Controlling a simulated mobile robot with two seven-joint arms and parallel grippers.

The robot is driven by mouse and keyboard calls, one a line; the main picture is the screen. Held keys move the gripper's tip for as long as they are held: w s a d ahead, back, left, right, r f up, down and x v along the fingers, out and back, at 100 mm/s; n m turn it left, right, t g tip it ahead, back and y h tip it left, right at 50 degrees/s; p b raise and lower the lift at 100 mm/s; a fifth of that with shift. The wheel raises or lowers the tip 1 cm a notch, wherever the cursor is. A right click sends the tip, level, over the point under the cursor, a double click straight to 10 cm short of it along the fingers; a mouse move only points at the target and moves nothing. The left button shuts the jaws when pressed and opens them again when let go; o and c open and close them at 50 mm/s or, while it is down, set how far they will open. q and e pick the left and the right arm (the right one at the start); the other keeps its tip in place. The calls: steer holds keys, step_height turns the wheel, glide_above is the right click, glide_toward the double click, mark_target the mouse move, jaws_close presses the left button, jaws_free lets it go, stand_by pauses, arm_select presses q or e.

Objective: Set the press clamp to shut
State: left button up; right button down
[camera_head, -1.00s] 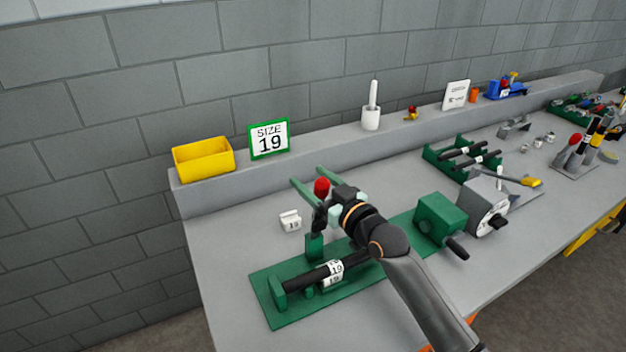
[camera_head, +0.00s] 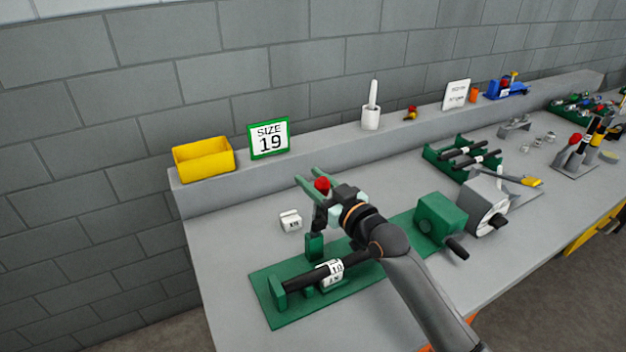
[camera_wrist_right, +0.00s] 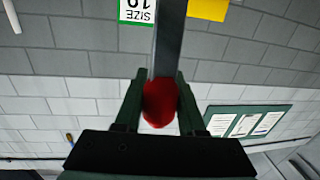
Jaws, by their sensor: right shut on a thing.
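The press clamp stands on a green base plate (camera_head: 322,307) at the front of the bench. Its lever ends in a red knob (camera_head: 322,184) above the green clamp post (camera_head: 314,246). My right gripper (camera_head: 324,187) is shut on the red knob. In the right wrist view the knob (camera_wrist_right: 160,101) sits between both fingers, with the grey lever bar (camera_wrist_right: 168,45) running from it. My arm hides part of the fixture. My left gripper is not in view.
A small white block (camera_head: 291,220) lies left of the clamp. A green box with a black handle (camera_head: 440,218) stands to the right.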

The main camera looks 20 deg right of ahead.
stand_by(0.8)
steer(key=shift+s+d+f+b, duration=0.1)
steer(key=shift+s+f+b, duration=0.25)
steer(key=shift+b, duration=0.2)
arm_select(q)
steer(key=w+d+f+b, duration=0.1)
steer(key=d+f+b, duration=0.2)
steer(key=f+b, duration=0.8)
steer(key=b, duration=0.2)
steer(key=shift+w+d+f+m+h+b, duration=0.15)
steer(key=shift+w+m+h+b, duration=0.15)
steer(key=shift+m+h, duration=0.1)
arm_select(e)
steer(key=s+d+f+n+t+y, duration=0.1)
steer(key=s+f+t+y, duration=0.2)
steer(key=s+t, duration=0.3)
steer(key=s, duration=0.3)
steer(key=shift+s+d+n, duration=0.3)
steer(key=shift+d, duration=0.1)
steer(key=shift+r, duration=0.1)
steer(key=c, duration=0.5)
jaws_free()
